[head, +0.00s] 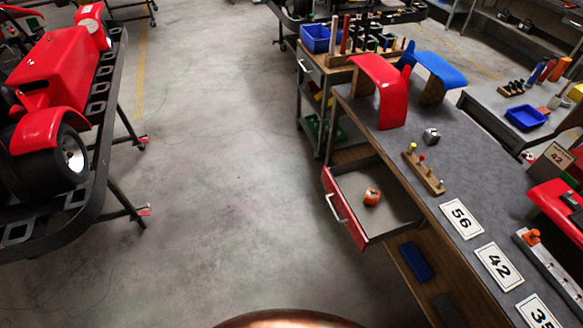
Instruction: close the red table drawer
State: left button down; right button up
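The red table drawer (342,209) stands pulled out from the long grey-topped table (470,165) on the right in the head view. Its red front with a pale handle (334,207) faces left, towards the open floor. A small orange object (371,197) lies inside on the drawer's grey bottom. Neither of my grippers is in view, so I cannot tell how they stand.
A red kart (55,90) rests on a dark stand (100,130) at the left. A wheeled cart (310,95) with a blue bin (318,38) stands beyond the drawer. Bare concrete floor (220,170) lies between. Red and blue curved panels and number cards lie on the table.

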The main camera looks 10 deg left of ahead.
aim_at(395, 213)
jog(key=i, duration=0.95)
jog(key=z, duration=0.35)
